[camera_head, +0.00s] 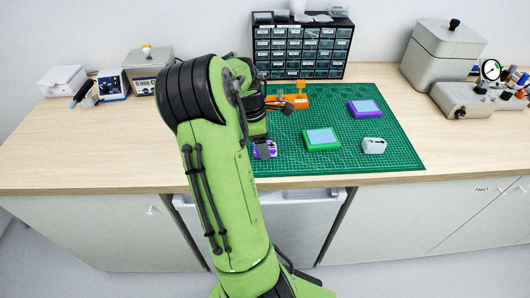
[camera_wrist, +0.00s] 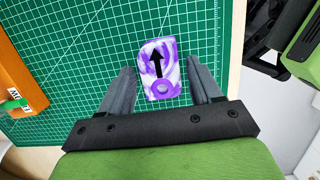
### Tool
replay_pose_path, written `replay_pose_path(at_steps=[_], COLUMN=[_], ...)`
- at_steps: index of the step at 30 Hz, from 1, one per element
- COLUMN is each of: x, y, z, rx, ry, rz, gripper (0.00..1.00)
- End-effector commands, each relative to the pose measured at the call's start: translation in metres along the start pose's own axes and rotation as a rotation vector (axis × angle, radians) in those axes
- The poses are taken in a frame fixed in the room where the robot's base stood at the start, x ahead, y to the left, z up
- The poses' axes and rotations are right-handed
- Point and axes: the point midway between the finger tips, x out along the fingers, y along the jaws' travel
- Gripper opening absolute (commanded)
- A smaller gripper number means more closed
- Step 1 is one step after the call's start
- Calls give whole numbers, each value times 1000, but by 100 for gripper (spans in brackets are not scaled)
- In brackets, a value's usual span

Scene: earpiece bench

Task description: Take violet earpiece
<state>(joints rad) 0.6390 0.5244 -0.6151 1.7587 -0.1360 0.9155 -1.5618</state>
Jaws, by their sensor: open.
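The violet earpiece (camera_wrist: 160,70) is a small violet-and-white marbled block with a black arrow and a ring mark on top. It lies on the green cutting mat (camera_wrist: 90,45). In the wrist view my gripper (camera_wrist: 162,78) is open, with one dark finger on each side of the earpiece and a gap to each. In the head view the earpiece (camera_head: 271,149) shows only in part near the mat's front edge, mostly hidden by my gripper (camera_head: 266,150) and arm. I cannot tell the exact height of the fingers above the mat.
On the mat stand an orange holder (camera_head: 290,101), a green tray (camera_head: 321,138), a violet tray (camera_head: 365,108) and a grey-white block with an arrow (camera_head: 374,146). A drawer cabinet (camera_head: 303,50) stands behind. A grey box (camera_head: 442,55) and gauge device (camera_head: 478,98) stand at right.

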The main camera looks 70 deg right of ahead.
Motion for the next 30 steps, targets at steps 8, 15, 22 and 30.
replay_pose_path(at_steps=[8,15,22,30], x=[-2,-2,-2,-4], y=[0,0,0,0], z=[0,0,0,0], rx=[0,0,0,-1], ry=[0,0,0,0], rz=[0,0,0,0], gripper=[55,37,19,12])
